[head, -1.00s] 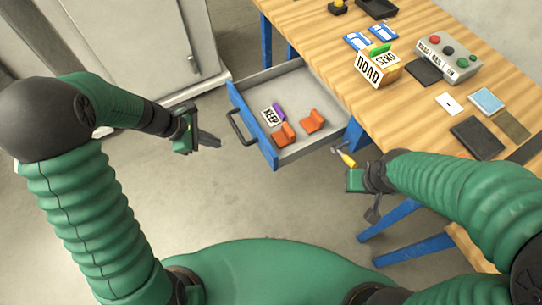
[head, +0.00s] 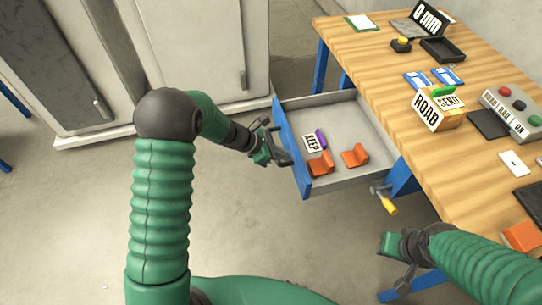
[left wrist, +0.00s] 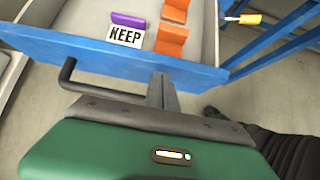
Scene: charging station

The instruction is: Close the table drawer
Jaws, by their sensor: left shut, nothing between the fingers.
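The table drawer (head: 345,108) is pulled open, out from under the wooden table (head: 390,85). Its blue front panel (head: 297,165) faces left, and the panel also crosses the left wrist view (left wrist: 110,56). My left gripper (head: 283,159) is shut and empty, at the outer side of that panel. In the left wrist view its fingers (left wrist: 161,92) point at the panel beside the dark handle (left wrist: 68,76); whether they touch it I cannot tell. My right gripper (head: 403,272) hangs low beside the table; its fingers are unclear.
The drawer holds a KEEP label (head: 311,143), a purple piece (head: 321,138) and orange pieces (head: 355,156). A yellow-handled tool (head: 387,204) is below the drawer's near corner. Grey cabinets (head: 210,50) stand behind. The table top carries several items, including a button box (head: 512,112).

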